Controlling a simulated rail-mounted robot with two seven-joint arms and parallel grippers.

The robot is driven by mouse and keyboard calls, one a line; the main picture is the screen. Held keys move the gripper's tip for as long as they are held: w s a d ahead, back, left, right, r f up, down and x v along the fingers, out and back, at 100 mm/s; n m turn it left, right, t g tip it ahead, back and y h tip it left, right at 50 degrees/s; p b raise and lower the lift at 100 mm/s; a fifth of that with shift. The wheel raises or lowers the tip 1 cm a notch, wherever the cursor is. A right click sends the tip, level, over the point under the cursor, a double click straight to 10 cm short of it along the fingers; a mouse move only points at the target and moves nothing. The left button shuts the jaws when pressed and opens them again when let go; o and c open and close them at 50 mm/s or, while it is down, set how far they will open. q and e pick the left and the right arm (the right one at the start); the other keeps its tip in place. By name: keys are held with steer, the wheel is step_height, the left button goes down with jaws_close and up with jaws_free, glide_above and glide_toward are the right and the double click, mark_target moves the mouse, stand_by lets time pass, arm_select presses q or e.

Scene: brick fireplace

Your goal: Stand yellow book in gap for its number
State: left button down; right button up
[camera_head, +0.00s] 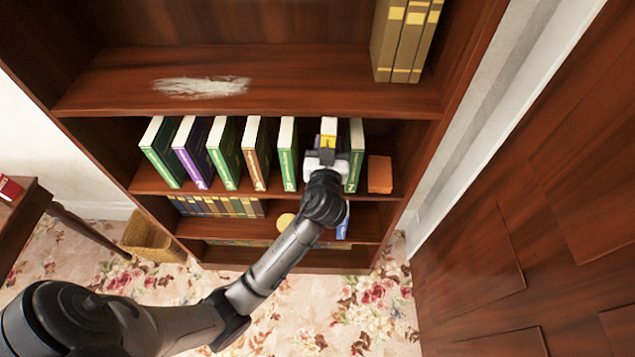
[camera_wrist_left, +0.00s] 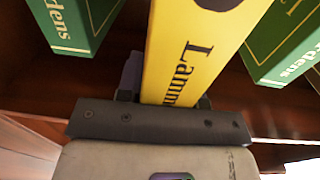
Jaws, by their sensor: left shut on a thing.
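The yellow book (camera_head: 328,139) stands upright on the middle shelf, in the gap between two green books. Its yellow spine with dark lettering fills the middle of the left wrist view (camera_wrist_left: 195,50). My left gripper (camera_head: 326,157) is shut on the lower part of the spine. In the left wrist view, a green book (camera_wrist_left: 75,22) is to the left and another green book (camera_wrist_left: 285,45) to the right, both apart from the yellow one. The volume number on the spine cannot be read. Whether the book's base touches the shelf is hidden. My right gripper is not in view.
The row also holds a purple book (camera_head: 191,153), a brown book (camera_head: 257,154) and green books. An orange block (camera_head: 380,174) sits at the right end of the shelf. A wicker basket (camera_head: 150,237) and a side table (camera_head: 22,215) are at left.

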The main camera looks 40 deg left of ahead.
arm_select(q)
steer(key=shift+n+g+y, duration=0.3)
steer(key=shift+n+y, duration=0.1)
steer(key=a+b, duration=0.1)
steer(key=w+a+b, duration=0.1)
steer(key=b, duration=0.1)
steer(key=w+a+f+b, duration=0.1)
steer(key=shift+a+b, duration=0.3)
steer(key=shift+b, duration=0.05)
steer(key=shift+a+f+b, duration=0.1)
steer(key=shift+f+b, duration=0.2)
steer(key=shift+f, duration=0.4)
step_height(320, 180, down, 6)
steer(key=b, duration=0.2)
steer(key=shift+f, duration=0.25)
steer(key=c, duration=0.8)
jaws_free()
